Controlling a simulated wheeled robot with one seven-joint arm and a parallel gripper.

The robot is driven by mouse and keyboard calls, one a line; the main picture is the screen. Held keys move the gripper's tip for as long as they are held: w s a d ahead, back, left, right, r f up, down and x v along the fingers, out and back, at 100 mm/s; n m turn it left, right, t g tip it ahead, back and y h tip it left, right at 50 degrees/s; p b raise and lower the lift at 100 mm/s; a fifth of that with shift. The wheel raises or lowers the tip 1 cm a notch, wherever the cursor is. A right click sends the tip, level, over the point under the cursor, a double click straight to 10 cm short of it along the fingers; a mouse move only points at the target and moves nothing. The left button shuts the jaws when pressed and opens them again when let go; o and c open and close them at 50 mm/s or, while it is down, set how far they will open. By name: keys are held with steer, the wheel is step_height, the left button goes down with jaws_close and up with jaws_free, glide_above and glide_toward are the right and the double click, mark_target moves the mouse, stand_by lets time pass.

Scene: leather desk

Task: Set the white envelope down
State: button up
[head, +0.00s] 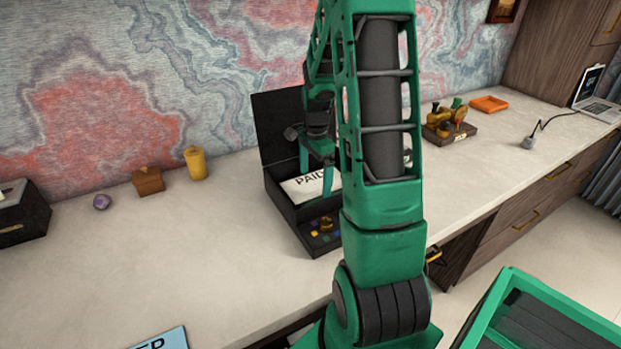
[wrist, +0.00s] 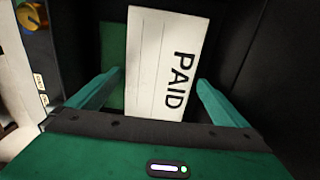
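The white envelope (head: 305,187), marked PAID, lies in the open black box (head: 278,198) on the desk. In the wrist view the envelope (wrist: 155,65) shows its printed face, with a green surface partly under its left side. My gripper (head: 316,170) is at the box, over the envelope. In the wrist view the fingers of my gripper (wrist: 160,78) are wide apart, one near each long edge of the envelope. I see no clear grip on it. My arm hides the right part of the box in the head view.
Small coloured pieces (head: 325,228) sit in the box's front part. The box's raised lid (head: 280,125) stands behind. A yellow canister (head: 195,162), a brown box (head: 148,181) and a purple ball (head: 102,202) stand left. The front left desk is mostly clear.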

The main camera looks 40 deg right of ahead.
mark_target(315, 183)
step_height(315, 183, up, 11)
steer(key=s+a+r+n, duration=0.1)
steer(key=s+a+n, duration=0.6)
steer(key=s, duration=0.5)
steer(key=s+a+r+n, duration=0.1)
steer(key=s+a+n, duration=0.6)
steer(key=s, duration=0.4)
steer(key=shift+s+a+r+n, duration=0.3)
steer(key=shift+s+a, duration=0.05)
steer(key=shift+s, duration=0.05)
steer(key=shift+w+f, duration=0.25)
steer(key=shift+w, duration=0.35)
